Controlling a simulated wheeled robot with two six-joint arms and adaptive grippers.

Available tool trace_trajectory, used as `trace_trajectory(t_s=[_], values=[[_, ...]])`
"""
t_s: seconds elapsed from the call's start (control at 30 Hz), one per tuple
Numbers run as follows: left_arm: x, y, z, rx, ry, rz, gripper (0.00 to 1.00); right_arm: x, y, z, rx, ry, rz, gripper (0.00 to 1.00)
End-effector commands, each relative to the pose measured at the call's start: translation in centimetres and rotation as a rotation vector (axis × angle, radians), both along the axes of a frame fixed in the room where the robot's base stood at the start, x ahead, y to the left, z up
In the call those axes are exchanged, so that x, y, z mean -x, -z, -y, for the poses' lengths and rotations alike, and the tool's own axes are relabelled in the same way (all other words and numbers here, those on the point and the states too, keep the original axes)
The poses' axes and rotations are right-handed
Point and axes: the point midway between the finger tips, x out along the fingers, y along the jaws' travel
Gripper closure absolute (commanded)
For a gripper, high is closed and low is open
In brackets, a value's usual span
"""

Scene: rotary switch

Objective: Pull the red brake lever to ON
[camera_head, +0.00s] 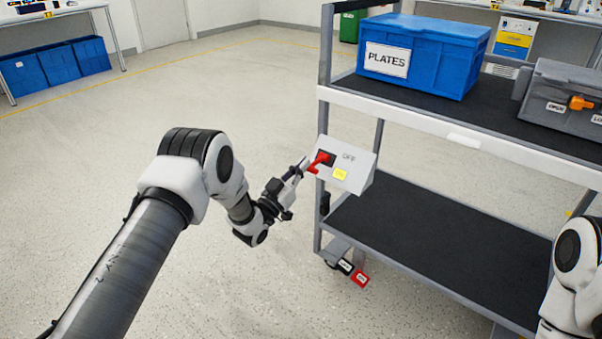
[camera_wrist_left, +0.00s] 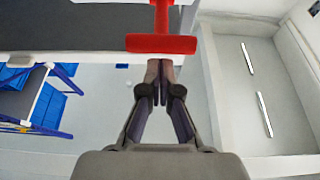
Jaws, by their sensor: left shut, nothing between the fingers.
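The red brake lever (camera_head: 319,160) sticks out from a dark plate on a white panel (camera_head: 360,172) at the cart's near left corner. The panel bears the word OFF and a yellow label (camera_head: 340,174) below it. In the left wrist view the lever is a red T (camera_wrist_left: 162,43) with a wide crossbar. My left gripper (camera_head: 302,168) is shut and empty, its tips at the lever's handle. In the left wrist view its closed fingers (camera_wrist_left: 160,66) end right at the crossbar's edge; I cannot tell whether they touch it. My right gripper is out of view.
The cart's upper shelf holds a blue PLATES crate (camera_head: 425,52) and a grey case (camera_head: 563,100) with an orange latch. The lower shelf (camera_head: 435,240) is bare. A red pedal (camera_head: 360,277) is near the cart's wheel. The floor to the left is clear.

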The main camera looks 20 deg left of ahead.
Motion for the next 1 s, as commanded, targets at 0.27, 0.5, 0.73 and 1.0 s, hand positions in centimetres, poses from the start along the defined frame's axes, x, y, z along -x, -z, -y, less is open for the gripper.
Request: trace_trajectory(t_s=[0.27,0.5,0.73,1.0], values=[[0.1,1.4,-0.1,0.000,-0.001,-0.004,1.00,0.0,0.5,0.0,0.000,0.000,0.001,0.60],[0.1,1.9,-0.1,-0.002,0.000,-0.011,1.00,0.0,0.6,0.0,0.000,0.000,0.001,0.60],[0.2,2.2,-0.1,-0.003,0.000,-0.017,1.00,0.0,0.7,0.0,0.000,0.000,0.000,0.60],[0.1,1.6,0.0,-0.003,0.001,-0.017,1.00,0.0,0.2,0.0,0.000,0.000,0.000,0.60]])
